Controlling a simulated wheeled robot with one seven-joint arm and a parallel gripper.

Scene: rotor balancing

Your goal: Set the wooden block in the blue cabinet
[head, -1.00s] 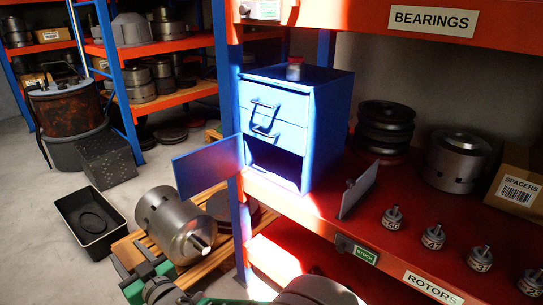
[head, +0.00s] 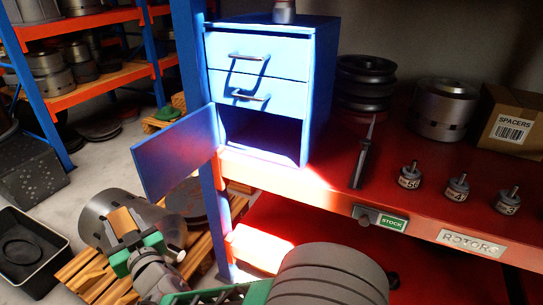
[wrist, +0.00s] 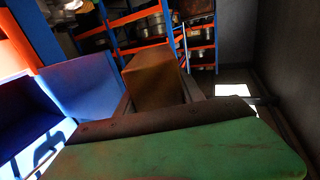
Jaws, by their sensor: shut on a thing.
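The blue cabinet (head: 257,62) stands on the red shelf, with two closed drawers above an open lower compartment. Its blue door (head: 176,152) is swung out to the left. The compartment (head: 262,138) looks empty where lit; its depth is dark. My gripper (head: 124,233) is shut on the wooden block (head: 124,221), below and left of the cabinet, in front of the door. In the wrist view the block (wrist: 153,78) sticks up from the jaws, and the door (wrist: 82,88) and compartment opening lie to its left.
The red shelf (head: 330,190) holds a dark pointed tool (head: 363,155), several small numbered rotors, black pulleys (head: 364,88) and a spacers box (head: 512,122). A blue rack post (head: 207,215) stands beside the door. A metal drum (head: 108,216) and black tray (head: 28,250) are lower left.

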